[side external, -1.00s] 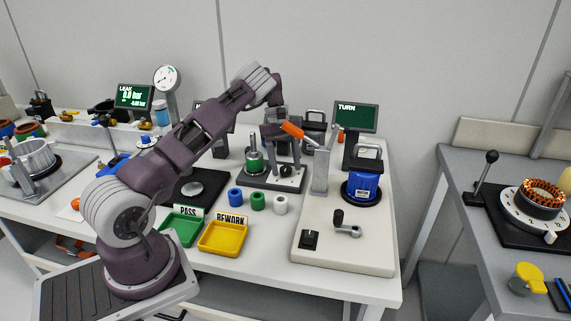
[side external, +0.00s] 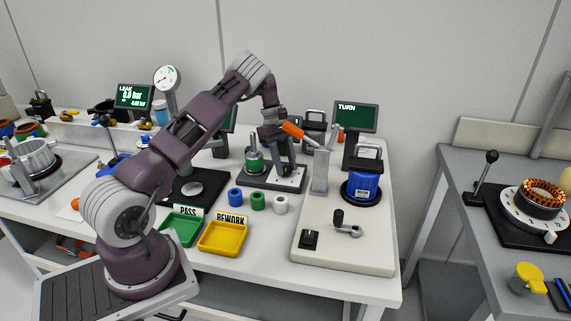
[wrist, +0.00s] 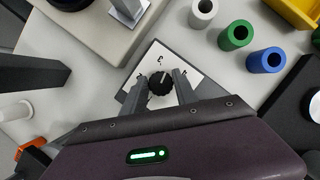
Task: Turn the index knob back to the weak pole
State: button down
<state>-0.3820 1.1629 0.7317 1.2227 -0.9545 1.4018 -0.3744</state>
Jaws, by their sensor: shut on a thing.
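The index knob (wrist: 160,83) is a black, ribbed knob with a pale pointer line, on a white marked plate (wrist: 190,66). The plate's marks are too small to read surely. My gripper (wrist: 159,90) has one finger on each side of the knob and is shut on it. In the side external view my gripper (side external: 284,168) points down at the dark fixture base (side external: 262,181), and its fingers hide most of the knob. A green part on a metal post (side external: 254,161) stands on that base, left of my gripper.
Blue (side external: 235,197), green (side external: 258,201) and white (side external: 280,204) rings stand in front of the fixture. Green and yellow trays (side external: 222,252) lie nearer. An orange-handled lever (side external: 293,131) rises close to the right of my gripper. A blue stator housing (side external: 363,187) sits farther right.

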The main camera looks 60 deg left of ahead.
jog(key=shift+n+t+y, duration=0.3)
jog(key=shift+n+t, duration=0.4)
jog(key=shift+n, duration=1.2)
jog(key=c, duration=1)
grip_release()
jog(key=shift+o, duration=0.2)
jog(key=v, duration=0.7)
jog(key=shift+r, duration=0.1)
